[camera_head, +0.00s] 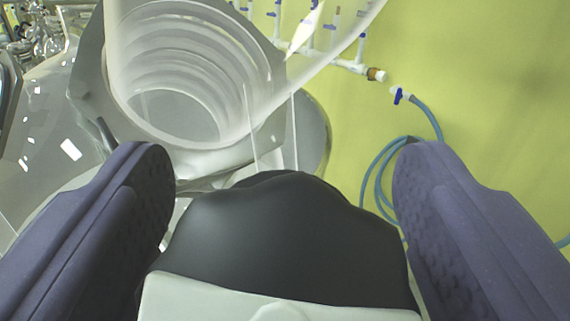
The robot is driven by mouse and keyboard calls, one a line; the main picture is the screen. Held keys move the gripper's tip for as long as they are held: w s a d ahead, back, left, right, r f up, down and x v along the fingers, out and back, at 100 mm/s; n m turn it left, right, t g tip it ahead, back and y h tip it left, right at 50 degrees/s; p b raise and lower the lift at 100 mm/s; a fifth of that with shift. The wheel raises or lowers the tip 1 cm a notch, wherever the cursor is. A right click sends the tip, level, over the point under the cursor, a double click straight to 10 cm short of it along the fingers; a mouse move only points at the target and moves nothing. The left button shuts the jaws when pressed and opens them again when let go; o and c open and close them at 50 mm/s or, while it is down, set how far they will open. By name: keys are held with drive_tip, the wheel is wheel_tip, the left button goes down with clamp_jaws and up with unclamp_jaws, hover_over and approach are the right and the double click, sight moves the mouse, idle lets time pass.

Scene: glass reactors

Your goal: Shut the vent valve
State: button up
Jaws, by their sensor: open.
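A black knob with a wavy, lobed edge (285,235) fills the lower middle of the view; it looks like the vent valve's handle, but I cannot tell how far it is turned. My gripper (282,160) is open, with one dark purple, ridged finger on each side of the knob. A gap shows beside the right finger. The left finger overlaps the knob's left edge in the picture, and I cannot tell whether it touches. A pale part at the bottom edge hides the knob's near side. The valve's stem and body are hidden.
A wide clear glass neck with ribbed rings (185,80) stands just beyond the knob. Clear glass (65,150) fills the left side. White piping with blue valves (335,60) and a coiled blue hose (375,180) are on the yellow-green wall at the right.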

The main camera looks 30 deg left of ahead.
drive_tip(key=shift+w+a+f, duration=0.1)
drive_tip(key=c, duration=1)
drive_tip(key=shift+o, duration=0.2)
drive_tip(key=shift+f+m+t+h+b, duration=0.15)
drive_tip(key=shift+m+t+h+b, duration=0.15)
drive_tip(key=shift+m+h+b, duration=0.4)
drive_tip(key=m+h+b, duration=0.1)
drive_tip(key=m+b, duration=0.1)
drive_tip(key=shift+m+t+h, duration=0.3)
drive_tip(key=shift+t+h, duration=0.1)
drive_tip(key=m+h, duration=0.1)
drive_tip(key=m, duration=0.1)
drive_tip(key=shift+m+h, duration=0.3)
drive_tip(key=shift+h, duration=0.1)
drive_tip(key=shift+w+d+m+h, duration=0.1)
drive_tip(key=shift+d+m+h, duration=0.25)
drive_tip(key=shift+m, duration=0.35)
drive_tip(key=o, duration=1)
drive_tip(key=shift+c, duration=0.2)
